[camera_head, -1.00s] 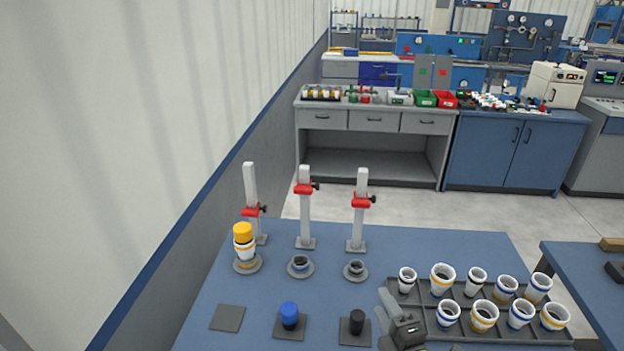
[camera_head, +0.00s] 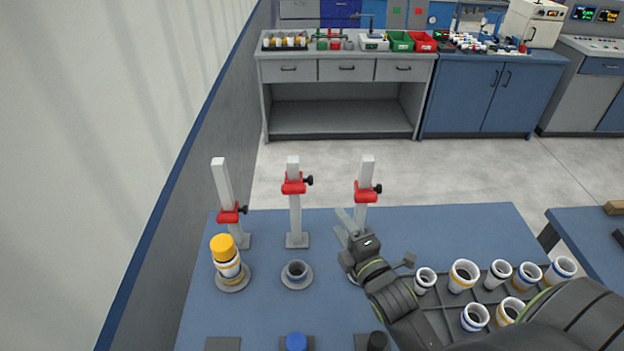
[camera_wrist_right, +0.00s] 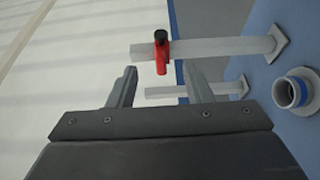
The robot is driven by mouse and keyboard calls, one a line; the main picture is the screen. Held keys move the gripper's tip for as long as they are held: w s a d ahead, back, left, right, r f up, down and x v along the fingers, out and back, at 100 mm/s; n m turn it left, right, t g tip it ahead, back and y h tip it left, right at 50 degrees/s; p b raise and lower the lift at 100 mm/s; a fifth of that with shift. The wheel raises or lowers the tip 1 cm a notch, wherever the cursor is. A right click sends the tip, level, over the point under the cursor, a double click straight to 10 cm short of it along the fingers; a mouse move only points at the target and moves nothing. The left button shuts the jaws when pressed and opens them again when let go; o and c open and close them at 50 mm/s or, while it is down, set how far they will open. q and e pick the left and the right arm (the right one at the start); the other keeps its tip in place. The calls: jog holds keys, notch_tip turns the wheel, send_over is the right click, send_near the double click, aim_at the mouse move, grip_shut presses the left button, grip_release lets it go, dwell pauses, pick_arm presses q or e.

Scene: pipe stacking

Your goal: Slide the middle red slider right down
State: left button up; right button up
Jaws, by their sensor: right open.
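My right gripper (camera_head: 343,224) is in front of the right post, right of the middle post and below slider height. Its two fingers are spread apart and empty (camera_wrist_right: 157,90). My left gripper is out of view.
The left slider (camera_head: 230,215) is low on its post; the right slider (camera_head: 365,192) is high. A cup tray (camera_head: 436,312) lies at right.

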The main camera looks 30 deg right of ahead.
aim_at(297, 185)
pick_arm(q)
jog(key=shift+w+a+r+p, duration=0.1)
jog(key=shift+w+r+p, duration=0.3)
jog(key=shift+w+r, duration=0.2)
pick_arm(e)
jog(key=w, duration=1.5)
jog(key=shift+w+d, duration=0.15)
jog(key=shift+d, duration=0.3)
jog(key=shift+c, duration=0.4)
jog(key=shift+f, duration=0.1)
grip_shut()
